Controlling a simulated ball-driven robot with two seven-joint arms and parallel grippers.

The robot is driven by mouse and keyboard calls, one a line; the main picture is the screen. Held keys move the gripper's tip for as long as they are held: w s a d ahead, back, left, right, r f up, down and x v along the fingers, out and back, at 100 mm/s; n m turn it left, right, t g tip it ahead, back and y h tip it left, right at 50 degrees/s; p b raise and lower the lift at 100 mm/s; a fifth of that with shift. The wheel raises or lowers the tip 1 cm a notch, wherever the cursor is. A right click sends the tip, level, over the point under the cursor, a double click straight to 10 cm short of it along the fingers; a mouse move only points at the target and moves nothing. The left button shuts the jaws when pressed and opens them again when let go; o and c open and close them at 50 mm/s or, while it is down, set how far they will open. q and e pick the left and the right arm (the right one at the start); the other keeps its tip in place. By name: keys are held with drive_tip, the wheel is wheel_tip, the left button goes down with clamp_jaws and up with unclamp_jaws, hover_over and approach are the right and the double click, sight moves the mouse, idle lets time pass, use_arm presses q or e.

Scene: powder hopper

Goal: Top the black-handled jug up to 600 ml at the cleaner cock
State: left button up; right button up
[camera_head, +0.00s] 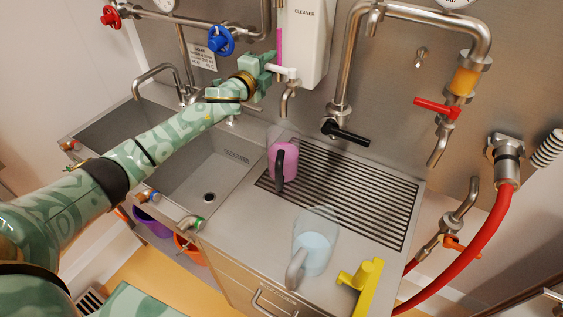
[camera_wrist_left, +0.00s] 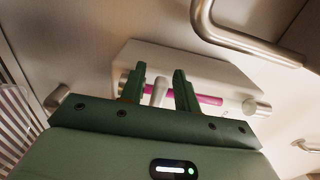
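The black-handled jug (camera_head: 291,153) holds pink liquid and stands upright at the left end of the drain grating, black handle towards me. The cleaner cock's spout (camera_head: 285,104) hangs above it; no stream is visible. The white cleaner box (camera_head: 308,40) has a pink sight tube (camera_head: 280,45). My left gripper (camera_head: 272,68) is at the cock's white lever (camera_head: 288,72). In the left wrist view my gripper (camera_wrist_left: 159,92) is open, its fingers on either side of the lever (camera_wrist_left: 159,93) with gaps visible. The jug's level marks are too small to read. My right gripper is not in view.
A clear jug (camera_head: 315,240) with pale blue liquid and a grey handle stands on the front counter beside a yellow tool (camera_head: 361,287). The sink (camera_head: 205,175) lies left of the grating (camera_head: 350,190). A black-levered swan-neck tap (camera_head: 345,132) and a red-levered cock (camera_head: 437,108) stand right.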

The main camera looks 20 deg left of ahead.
use_arm(q)
drive_tip(key=shift+s+d+f+p, duration=0.3)
drive_tip(key=shift+s+d+f, duration=0.1)
drive_tip(key=shift+s, duration=0.05)
drive_tip(key=s, duration=0.1)
drive_tip(key=s+p, duration=0.1)
drive_tip(key=s, duration=0.1)
drive_tip(key=shift+s+a+p, duration=0.1)
drive_tip(key=shift+a+p, duration=0.15)
drive_tip(key=shift+p, duration=0.15)
drive_tip(key=s, duration=0.3)
drive_tip(key=s+a+p, duration=0.1)
drive_tip(key=s, duration=0.1)
drive_tip(key=shift+r, duration=0.35)
